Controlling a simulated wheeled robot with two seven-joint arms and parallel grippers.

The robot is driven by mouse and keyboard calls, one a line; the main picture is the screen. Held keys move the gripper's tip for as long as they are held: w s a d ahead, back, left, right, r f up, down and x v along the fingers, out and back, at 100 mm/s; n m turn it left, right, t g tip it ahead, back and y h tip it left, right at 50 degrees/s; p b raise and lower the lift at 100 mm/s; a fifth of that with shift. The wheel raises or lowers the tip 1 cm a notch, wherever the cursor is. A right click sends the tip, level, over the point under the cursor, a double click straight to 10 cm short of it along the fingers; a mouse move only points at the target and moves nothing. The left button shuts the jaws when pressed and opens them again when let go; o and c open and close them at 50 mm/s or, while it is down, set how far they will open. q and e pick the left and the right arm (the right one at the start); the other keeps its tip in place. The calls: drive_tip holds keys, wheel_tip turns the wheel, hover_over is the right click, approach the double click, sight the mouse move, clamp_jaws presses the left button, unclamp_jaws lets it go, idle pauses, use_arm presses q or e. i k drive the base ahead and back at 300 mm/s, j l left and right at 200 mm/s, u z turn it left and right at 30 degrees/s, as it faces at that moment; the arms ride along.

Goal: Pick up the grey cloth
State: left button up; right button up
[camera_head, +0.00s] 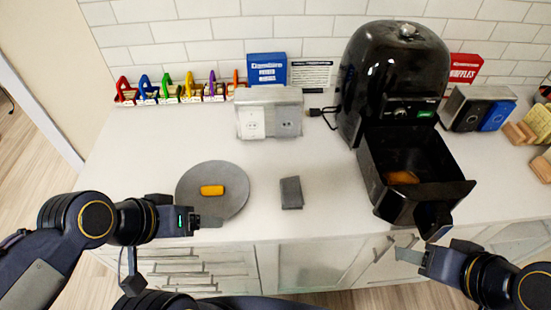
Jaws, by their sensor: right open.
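The grey cloth (291,193) lies folded on the white counter, between the round grey plate and the black air fryer. My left gripper (205,221) is at the front edge of the plate, left of the cloth and apart from it; its fingers are too small to read. My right gripper (405,250) is open and empty at the counter's front edge, below the air fryer drawer and to the right of the cloth. Nothing covers the cloth.
A round grey plate (184,190) holds a yellow-orange item (212,190). The black air fryer (395,75) has its drawer (385,200) pulled out, with an orange item inside. An outlet box (268,113) stands behind. The counter around the cloth is clear.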

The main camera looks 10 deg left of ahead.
sight(291, 194)
drive_tip(key=l+u, duration=0.2)
drive_tip(key=l, duration=0.2)
drive_tip(key=k+l+u, duration=0.2)
drive_tip(key=l, duration=0.2)
drive_tip(key=i+l+u, duration=0.15)
drive_tip(key=l+u, duration=0.2)
drive_tip(key=l, duration=0.4)
drive_tip(key=l+u, duration=0.35)
drive_tip(key=l, duration=0.4)
drive_tip(key=i, duration=0.05)
